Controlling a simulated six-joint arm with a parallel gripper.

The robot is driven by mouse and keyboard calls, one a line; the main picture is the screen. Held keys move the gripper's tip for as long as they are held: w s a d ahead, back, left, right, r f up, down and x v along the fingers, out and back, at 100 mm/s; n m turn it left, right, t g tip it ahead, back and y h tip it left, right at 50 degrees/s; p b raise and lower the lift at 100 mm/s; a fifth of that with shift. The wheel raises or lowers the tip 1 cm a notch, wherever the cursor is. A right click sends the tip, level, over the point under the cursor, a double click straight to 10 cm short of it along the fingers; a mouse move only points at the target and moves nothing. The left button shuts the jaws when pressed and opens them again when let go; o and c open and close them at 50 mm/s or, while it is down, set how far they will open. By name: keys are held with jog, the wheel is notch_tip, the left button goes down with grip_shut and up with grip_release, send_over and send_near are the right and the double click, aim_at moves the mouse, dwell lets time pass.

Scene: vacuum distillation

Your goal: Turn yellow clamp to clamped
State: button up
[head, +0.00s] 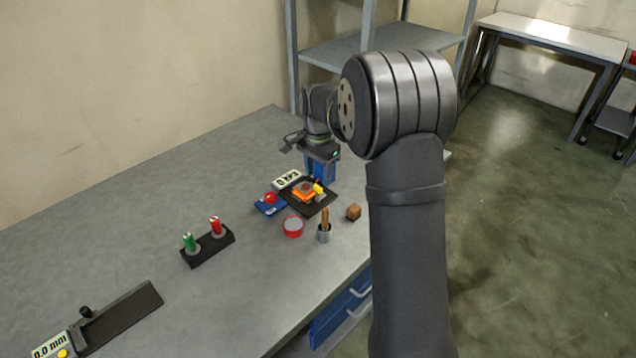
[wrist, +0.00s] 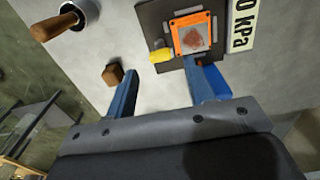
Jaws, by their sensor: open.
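The yellow clamp (head: 319,189) sits at the right side of an orange-framed unit (head: 303,193) on a dark square plate (head: 312,208). In the wrist view the yellow clamp (wrist: 161,55) sticks out left from the orange frame (wrist: 193,35). My gripper (wrist: 160,67) is open there, its blue fingers apart and nothing between them. The yellow clamp lies just beyond the fingertips, nearer the right one, which overlaps the plate's lower edge in the picture. In the head view my gripper (head: 320,168) is behind the plate; its fingertips are partly hidden.
A kPa display (head: 288,179) lies beside the plate, with a blue base with a red knob (head: 268,204). Nearby are a red-rimmed dish (head: 293,227), a cup with a wooden handle (head: 325,233) and a brown block (head: 353,212). A rack (head: 208,249) stands left; bare table surrounds it.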

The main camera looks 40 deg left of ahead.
aim_at(318, 186)
jog(key=shift+f, duration=1.95)
jog(key=c, duration=1)
